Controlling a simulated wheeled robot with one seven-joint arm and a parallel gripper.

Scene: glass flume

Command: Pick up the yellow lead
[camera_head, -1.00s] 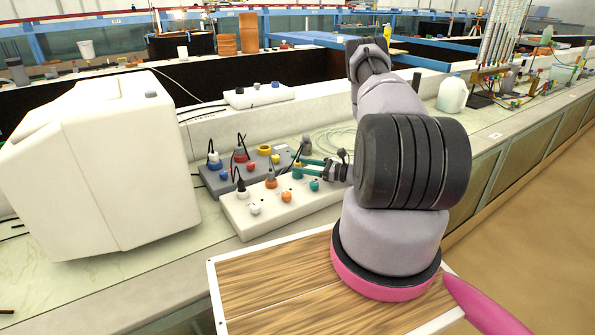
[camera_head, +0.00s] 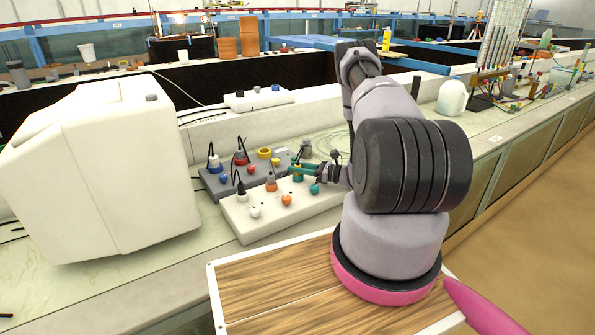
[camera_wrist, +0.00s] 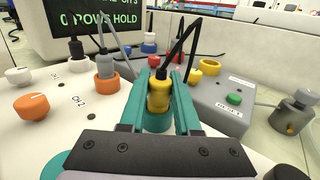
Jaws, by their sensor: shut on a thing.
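The yellow lead (camera_wrist: 159,96) has a yellow plug and a black cable running up from its top. In the wrist view it stands upright between the teal fingers of my gripper (camera_wrist: 160,82), which is shut on it. A teal socket ring (camera_wrist: 156,124) shows at its foot on the white panel box (camera_wrist: 62,103); I cannot tell whether the plug is still seated in it. In the head view my gripper (camera_head: 296,169) is low over the back right part of the white panel box (camera_head: 270,222), and the plug is too small to make out.
A grey box (camera_wrist: 224,112) with a green button stands close on the right. A large pale housing (camera_head: 120,170) stands left. A grey valve-like fitting (camera_wrist: 292,112) is at right.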

